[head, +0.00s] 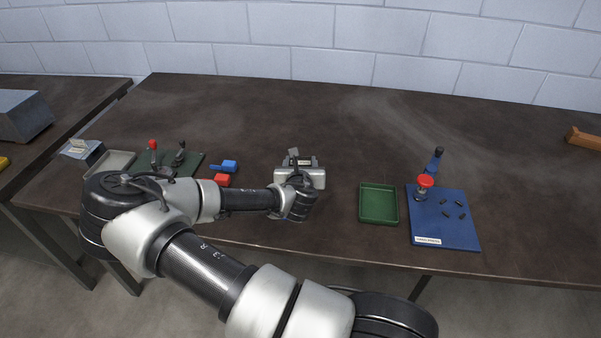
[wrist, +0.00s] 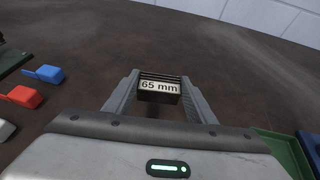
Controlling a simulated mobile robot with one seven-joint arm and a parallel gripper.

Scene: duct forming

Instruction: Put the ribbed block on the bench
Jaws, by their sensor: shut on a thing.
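The ribbed block (wrist: 159,88) is dark, with ridges along its top and a white "65 mm" label facing the wrist camera. My gripper (wrist: 160,94) is shut on it, with one grey finger at each side. In the head view the block (head: 304,162) shows small at the far side of my gripper (head: 302,160), over the middle of the dark bench (head: 360,120). A dark patch shows on the bench below the block in the wrist view. Whether its underside touches the bench cannot be told.
Blue (head: 229,166) and red (head: 222,180) handled pieces lie left of my gripper. A green tray (head: 379,218) and a blue mat (head: 460,235) with small parts and upright tools lie right. A green mat with levers (head: 190,160) is further left. The bench behind the block is clear.

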